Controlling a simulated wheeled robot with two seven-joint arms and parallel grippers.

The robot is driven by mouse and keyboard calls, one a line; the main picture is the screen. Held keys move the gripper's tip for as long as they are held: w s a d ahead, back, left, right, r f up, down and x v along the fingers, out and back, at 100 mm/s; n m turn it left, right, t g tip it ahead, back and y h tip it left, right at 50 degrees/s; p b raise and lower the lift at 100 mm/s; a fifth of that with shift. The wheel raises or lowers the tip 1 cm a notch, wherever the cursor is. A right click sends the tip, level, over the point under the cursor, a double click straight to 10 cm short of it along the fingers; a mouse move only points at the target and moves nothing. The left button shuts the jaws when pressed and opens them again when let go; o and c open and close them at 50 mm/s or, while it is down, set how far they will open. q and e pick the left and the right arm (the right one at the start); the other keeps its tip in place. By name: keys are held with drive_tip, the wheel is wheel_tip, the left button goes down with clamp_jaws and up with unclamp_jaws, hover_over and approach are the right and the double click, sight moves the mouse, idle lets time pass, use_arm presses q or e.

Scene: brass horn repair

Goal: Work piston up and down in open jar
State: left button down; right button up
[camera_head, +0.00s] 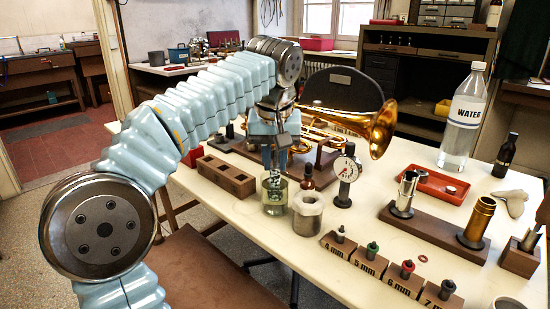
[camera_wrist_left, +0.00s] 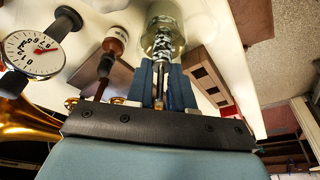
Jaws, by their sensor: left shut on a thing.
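A glass jar (camera_head: 273,200) stands on the bench, partly filled with clear liquid; it also shows in the left wrist view (camera_wrist_left: 160,42). My left gripper (camera_head: 279,160) is directly above the jar, fingers pointing down, shut on the thin metal stem of the piston (camera_wrist_left: 161,85). The piston's patterned metal body reaches down into the open jar, apparently upright. I cannot tell whether it touches the jar's bottom. My left gripper also shows in the wrist view (camera_wrist_left: 162,78). My right gripper is not in view.
A wooden block with holes (camera_head: 226,178) is at left. A brass trumpet (camera_head: 370,125) lies behind. Bare bench shows at front left.

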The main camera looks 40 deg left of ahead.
use_arm(q)
drive_tip(key=shift+r+p, duration=0.4)
drive_tip(key=shift+r, duration=0.35)
drive_tip(key=shift+f, duration=0.1)
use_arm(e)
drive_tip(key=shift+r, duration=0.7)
use_arm(q)
drive_tip(key=shift+f+b, duration=1.2)
drive_tip(key=shift+f, duration=0.35)
drive_tip(key=shift+r+p, duration=1.55)
drive_tip(key=shift+r, duration=0.1)
drive_tip(key=shift+f, duration=0.1)
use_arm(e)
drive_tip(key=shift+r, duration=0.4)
use_arm(q)
drive_tip(key=shift+f, duration=0.1)
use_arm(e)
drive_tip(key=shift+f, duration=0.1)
